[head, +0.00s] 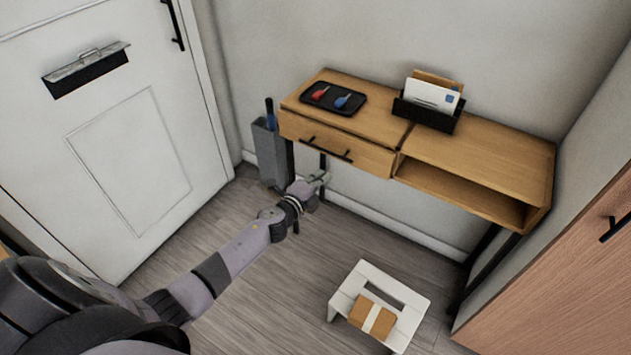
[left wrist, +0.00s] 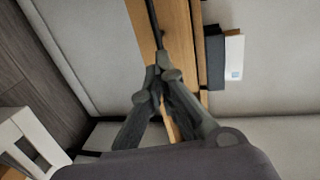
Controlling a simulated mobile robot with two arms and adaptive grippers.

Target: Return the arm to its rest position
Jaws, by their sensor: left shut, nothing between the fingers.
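My left arm reaches in from the lower left of the head view. My left gripper (head: 319,181) is in front of and below the drawer (head: 365,157) of the wooden console table. In the left wrist view, the left gripper's fingertips (left wrist: 158,74) are together with nothing between them. The black drawer handle (left wrist: 152,22) shows just beyond the fingertips there. I cannot tell from these views whether the fingers touch it. The handle (head: 325,147) also shows on the drawer front in the head view. My right gripper is not in view.
The table (head: 480,154) holds a black tray (head: 312,105) with red and blue items, and a letter holder (head: 430,117). A grey umbrella stand (head: 270,158) is left of the gripper. A white stool (head: 345,297) bears a parcel (head: 362,317). Floor (head: 285,285) left of the stool is clear.

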